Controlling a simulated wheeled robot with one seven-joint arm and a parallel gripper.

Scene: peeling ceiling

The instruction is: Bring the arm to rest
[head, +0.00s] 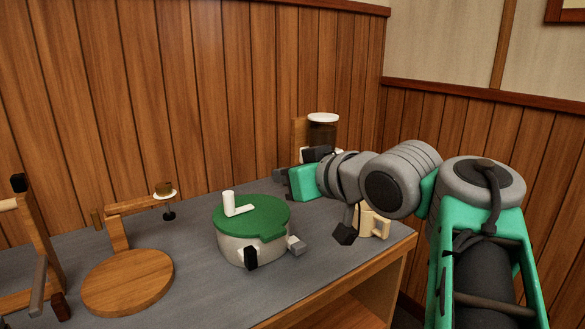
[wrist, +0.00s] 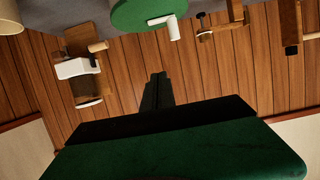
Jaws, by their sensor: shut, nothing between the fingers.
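My gripper (wrist: 157,92) shows in the wrist view as two dark fingers pressed together, with nothing between them. They point toward the wood-panelled wall. In the head view my arm reaches in from the right, and its green end (head: 303,183) hangs above the back right part of the grey tabletop (head: 195,215). It is to the right of a pot with a green lid (head: 262,215) and apart from it. The fingertips are hard to make out in the head view.
A brown dispenser with a white top (head: 323,130) stands behind my arm. A cream mug (head: 376,222) is partly hidden under it. A wooden stand with a round base (head: 128,282) and a wooden frame (head: 42,250) are left. The tabletop's front middle is clear.

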